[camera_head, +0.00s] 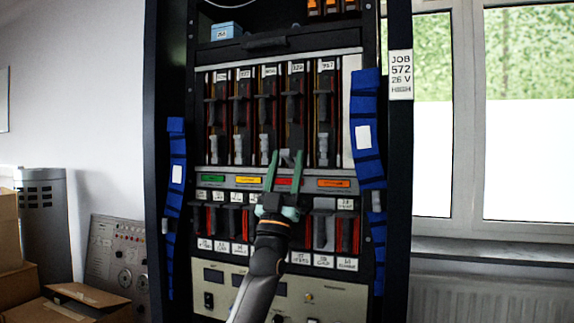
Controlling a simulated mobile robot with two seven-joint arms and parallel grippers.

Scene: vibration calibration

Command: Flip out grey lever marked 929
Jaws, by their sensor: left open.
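The upper rack row holds several grey levers in dark slots, each under a small white label. The fourth label from the left (298,68) appears to read 929, though the print is small. The grey lever under it (294,108) runs down its slot, and its lower end is near my fingertips. My left gripper (287,156) reaches up from below with its two green fingers apart. A grey piece shows between the fingers; I cannot tell whether they touch it. My right gripper is not in view.
Neighbouring levers stand close on both sides, including one under the label 967 (327,66). A strip with coloured tags (334,183) crosses below, above a lower row of modules. Blue strips (366,135) flank the rack. Cardboard boxes (75,300) stand at left.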

